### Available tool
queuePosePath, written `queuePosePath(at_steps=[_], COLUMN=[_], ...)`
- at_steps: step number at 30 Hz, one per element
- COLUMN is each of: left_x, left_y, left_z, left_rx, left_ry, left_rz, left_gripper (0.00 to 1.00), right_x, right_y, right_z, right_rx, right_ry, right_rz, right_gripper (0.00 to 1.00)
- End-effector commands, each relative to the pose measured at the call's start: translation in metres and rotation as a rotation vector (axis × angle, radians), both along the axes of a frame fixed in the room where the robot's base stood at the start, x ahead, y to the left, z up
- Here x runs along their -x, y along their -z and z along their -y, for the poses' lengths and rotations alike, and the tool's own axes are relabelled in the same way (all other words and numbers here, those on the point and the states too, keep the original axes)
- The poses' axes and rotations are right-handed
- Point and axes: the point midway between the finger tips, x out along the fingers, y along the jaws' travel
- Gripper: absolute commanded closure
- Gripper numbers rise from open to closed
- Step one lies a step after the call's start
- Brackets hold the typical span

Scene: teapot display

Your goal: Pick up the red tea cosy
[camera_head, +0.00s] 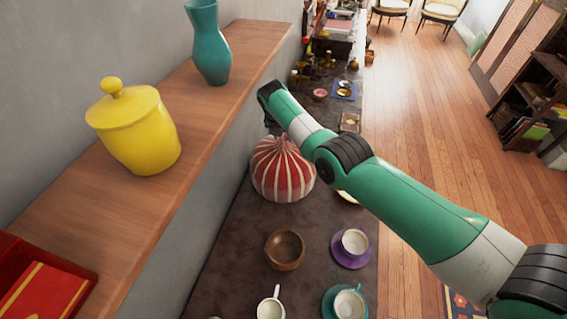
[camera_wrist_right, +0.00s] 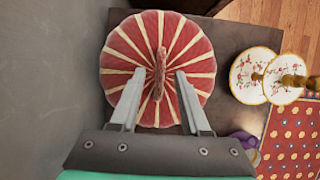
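The red tea cosy (camera_head: 284,170), striped with cream, stands upright on the dark table against the wall in the head view. From above it fills the middle of the right wrist view (camera_wrist_right: 127,50), with a ridge-like tuft (camera_wrist_right: 159,62) at its centre. My right gripper (camera_wrist_right: 160,74) is open above the cosy, with one finger on either side of the tuft. Both fingers look apart from the tuft; whether they touch the cosy below I cannot tell. In the head view my arm hides most of this gripper. My left gripper is in neither view.
A wooden shelf (camera_head: 85,205) on the left holds a yellow lidded jar (camera_head: 140,135) and a teal vase (camera_head: 209,45). Near the cosy are a wooden bowl (camera_head: 285,250), a cup on a purple saucer (camera_head: 340,259), and floral plates (camera_wrist_right: 246,85).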

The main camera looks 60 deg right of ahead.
Motion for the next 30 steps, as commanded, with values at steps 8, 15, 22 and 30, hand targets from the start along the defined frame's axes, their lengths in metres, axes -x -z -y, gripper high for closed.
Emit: queuePosePath(at_steps=[8, 15, 22, 30], left_x=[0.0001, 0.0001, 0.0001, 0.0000], left_y=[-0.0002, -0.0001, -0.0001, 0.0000], left_z=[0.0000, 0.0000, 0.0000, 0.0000], left_rx=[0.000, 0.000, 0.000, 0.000], left_ry=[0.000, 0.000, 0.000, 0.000], left_rz=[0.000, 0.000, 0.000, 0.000], left_gripper=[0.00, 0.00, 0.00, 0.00], right_x=[0.0000, 0.0000, 0.0000, 0.0000], right_y=[0.0001, 0.0001, 0.0001, 0.0002], right_z=[-0.0002, -0.0002, -0.0003, -0.0003], right_rx=[0.000, 0.000, 0.000, 0.000], right_ry=[0.000, 0.000, 0.000, 0.000], right_rz=[0.000, 0.000, 0.000, 0.000], right_gripper=[1.00, 1.00, 1.00, 1.00])
